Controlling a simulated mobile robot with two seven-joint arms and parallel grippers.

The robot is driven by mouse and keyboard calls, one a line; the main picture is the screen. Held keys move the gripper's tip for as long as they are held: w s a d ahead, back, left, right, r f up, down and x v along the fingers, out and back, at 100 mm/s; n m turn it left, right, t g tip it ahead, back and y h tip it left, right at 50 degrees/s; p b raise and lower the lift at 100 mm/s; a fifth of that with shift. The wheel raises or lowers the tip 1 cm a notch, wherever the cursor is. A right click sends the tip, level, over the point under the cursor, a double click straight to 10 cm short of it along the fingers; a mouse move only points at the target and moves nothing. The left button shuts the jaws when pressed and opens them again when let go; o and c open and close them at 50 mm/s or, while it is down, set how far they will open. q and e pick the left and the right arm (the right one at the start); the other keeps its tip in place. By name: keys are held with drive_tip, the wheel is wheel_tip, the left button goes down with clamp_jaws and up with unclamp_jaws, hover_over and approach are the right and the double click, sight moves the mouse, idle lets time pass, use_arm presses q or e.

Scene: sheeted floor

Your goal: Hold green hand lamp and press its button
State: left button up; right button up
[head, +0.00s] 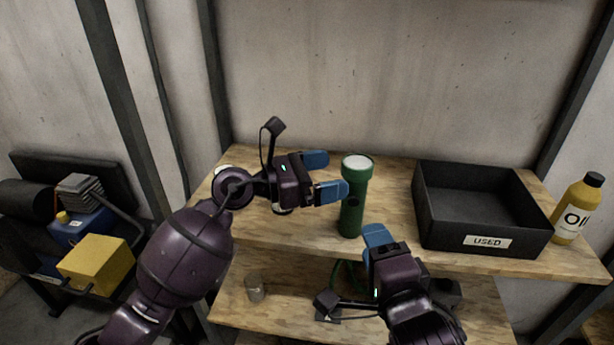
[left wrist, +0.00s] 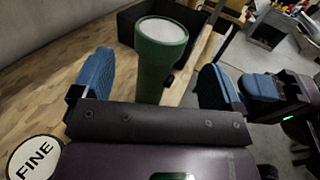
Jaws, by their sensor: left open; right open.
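The green hand lamp (head: 352,205) stands upright on the wooden shelf, its pale lens facing up. A dark round spot, perhaps its button, shows on its side in the head view. My left gripper (head: 328,175) is open just left of the lamp, fingers pointing towards it. In the left wrist view the lamp (left wrist: 158,62) stands ahead, between the lines of the two blue fingers. My right gripper (head: 377,238) is lower, in front of the shelf edge and a little right of the lamp's base. Only one blue fingertip of it shows clearly in the head view.
A black bin (head: 485,241) labelled USED stands right of the lamp. A yellow oil bottle (head: 577,208) stands at the far right. A metal can (head: 255,288) stands on the lower shelf. A yellow box (head: 97,263) is at the left. Bare shelf lies between lamp and bin.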

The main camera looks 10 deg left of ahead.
sight(357, 169)
use_arm(q)
drive_tip(key=shift+x, duration=3.1)
drive_tip(key=c, duration=1.1)
use_arm(e)
drive_tip(key=shift+c, duration=0.4)
clamp_jaws()
